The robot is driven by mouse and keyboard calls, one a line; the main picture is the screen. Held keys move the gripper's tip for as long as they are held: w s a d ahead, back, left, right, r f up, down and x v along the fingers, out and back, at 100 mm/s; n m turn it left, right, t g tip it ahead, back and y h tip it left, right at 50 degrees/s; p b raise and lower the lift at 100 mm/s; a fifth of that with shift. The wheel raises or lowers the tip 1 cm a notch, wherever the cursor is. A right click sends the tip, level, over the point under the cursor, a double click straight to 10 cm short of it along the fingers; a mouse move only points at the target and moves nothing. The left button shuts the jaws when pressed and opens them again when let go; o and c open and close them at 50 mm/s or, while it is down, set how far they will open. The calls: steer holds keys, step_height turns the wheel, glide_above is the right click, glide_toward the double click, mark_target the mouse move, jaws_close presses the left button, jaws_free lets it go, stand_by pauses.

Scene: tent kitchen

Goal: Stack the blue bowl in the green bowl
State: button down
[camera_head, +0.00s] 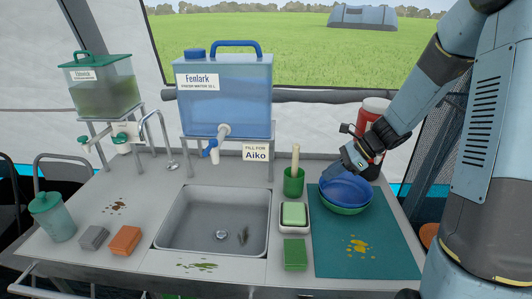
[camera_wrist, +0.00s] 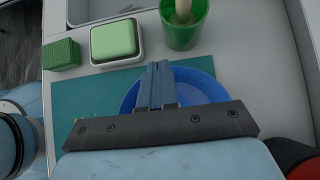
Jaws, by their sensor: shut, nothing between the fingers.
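The blue bowl (camera_head: 346,188) sits in the green bowl (camera_head: 345,209) on the teal mat at the right of the counter. Only the rim and lower side of the green bowl show beneath it. In the wrist view the blue bowl (camera_wrist: 203,85) lies under the fingers, and the green bowl is hidden.
The teal mat (camera_head: 370,255) has a yellow stain and free room in front. A green cup (camera_head: 293,182) with a wooden handle, a green sponge in a white dish (camera_head: 294,216) and a green block (camera_head: 295,254) stand left of it. A red container (camera_head: 373,115) stands behind. The sink (camera_head: 212,220) is further left.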

step_height(320, 180, up, 7)
glide_above(331, 194)
steer(key=a, duration=2.2)
steer(key=s+d+r+n+t+h, duration=0.1)
steer(key=s+d+r+n+h, duration=0.3)
steer(key=s+d, duration=0.4)
steer(key=s+d+r+n+t+h, duration=0.2)
steer(key=s+d+r+n, duration=0.35)
steer(key=d, duration=0.45)
steer(key=s+d+r+n+t+h, duration=0.1)
steer(key=s+d+r+n+h, duration=0.1)
steer(key=s+d+r+n, duration=0.5)
steer(key=w+d+f+m+g+y, duration=0.2)
steer(key=w+f+m+g, duration=0.2)
steer(key=w+f+m, duration=1.4)
steer(key=shift+n, duration=0.95)
steer(key=x, duration=0.3)
steer(key=w+x, duration=0.1)
steer(key=x, duration=0.2)
steer(key=w+x, duration=0.1)
steer(key=x, duration=0.3)
steer(key=shift+w+d, duration=0.1)
steer(key=shift+d, duration=0.15)
steer(key=a, duration=0.3)
steer(key=shift+f, duration=0.25)
steer(key=shift+a, duration=0.6)
